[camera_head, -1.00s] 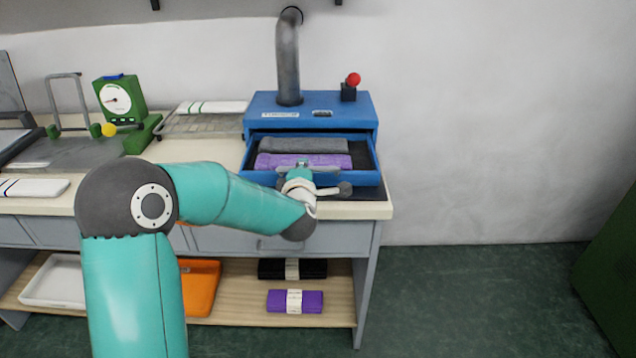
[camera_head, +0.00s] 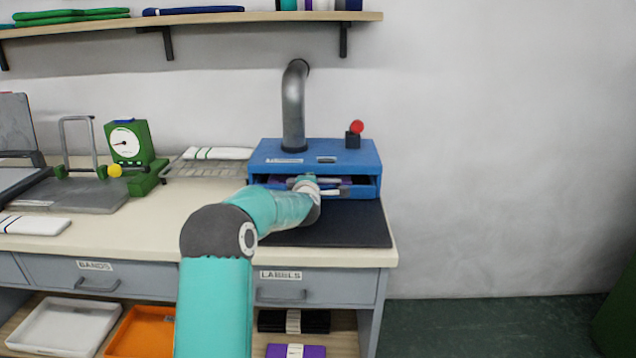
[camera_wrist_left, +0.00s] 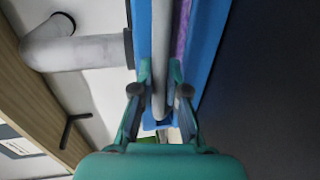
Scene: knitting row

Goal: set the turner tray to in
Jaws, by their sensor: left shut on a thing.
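The turner (camera_head: 316,152) is a blue box at the right end of the bench, with a grey pipe on top. Its blue tray (camera_head: 365,191) sits mostly inside the front opening; a little purple and grey of the folded pieces shows in the gap. Whether the tray is fully seated cannot be told, as my arm covers part of the front. My left gripper (camera_head: 308,182) is at the tray's front. In the left wrist view its fingers (camera_wrist_left: 160,88) are shut on a grey bar handle (camera_wrist_left: 159,101) along the tray. My right gripper is not in view.
A dark mat (camera_head: 345,225) lies bare in front of the turner. A red-knobbed switch (camera_head: 356,130) stands on top. A wire rack (camera_head: 190,168) with white fabric and a green dial gauge (camera_head: 130,145) stand to the left. A shelf (camera_head: 200,18) runs above.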

